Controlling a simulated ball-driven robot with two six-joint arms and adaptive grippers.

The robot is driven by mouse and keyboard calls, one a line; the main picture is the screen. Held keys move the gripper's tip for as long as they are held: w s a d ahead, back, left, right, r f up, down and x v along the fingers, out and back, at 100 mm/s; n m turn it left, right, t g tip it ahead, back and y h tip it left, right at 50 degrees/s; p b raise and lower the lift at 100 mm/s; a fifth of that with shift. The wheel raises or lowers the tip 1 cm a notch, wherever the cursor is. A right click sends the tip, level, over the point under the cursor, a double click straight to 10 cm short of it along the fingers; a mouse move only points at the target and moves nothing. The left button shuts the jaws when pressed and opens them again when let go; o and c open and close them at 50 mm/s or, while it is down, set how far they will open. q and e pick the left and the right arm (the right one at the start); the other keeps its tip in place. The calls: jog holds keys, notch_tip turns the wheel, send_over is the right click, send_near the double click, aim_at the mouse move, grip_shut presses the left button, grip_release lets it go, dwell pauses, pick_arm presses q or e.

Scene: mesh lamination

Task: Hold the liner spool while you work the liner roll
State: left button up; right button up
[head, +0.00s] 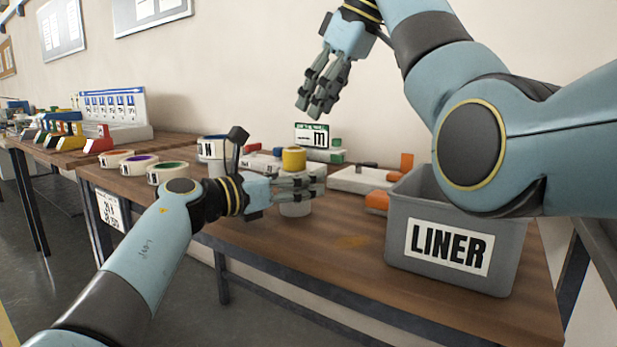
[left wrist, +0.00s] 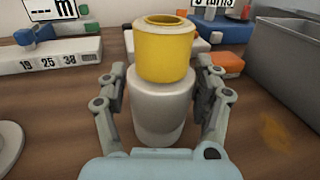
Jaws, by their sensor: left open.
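A pale grey-white spool (head: 295,209) stands upright on the wooden table, with a yellow roll (head: 293,160) on its top. In the left wrist view the white spool (left wrist: 160,118) and hollow yellow roll (left wrist: 163,55) fill the middle. My left gripper (head: 308,188) is open, with its fingers on either side of the white spool. In the left wrist view, narrow gaps show between the left gripper's fingers (left wrist: 160,92) and the spool. My right gripper (head: 318,100) hangs high above the back of the table, away from the spool. Its finger opening is unclear.
A grey bin (head: 440,235) marked LINER stands at the right. Orange-handled tools (head: 377,201) lie between spool and bin. Tape rings (head: 167,172) lie at the left. The front table strip is clear.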

pick_arm(q)
jog(key=shift+x, duration=1.65)
grip_shut()
dwell(1.3)
jog(key=shift+o, duration=0.9)
grip_release()
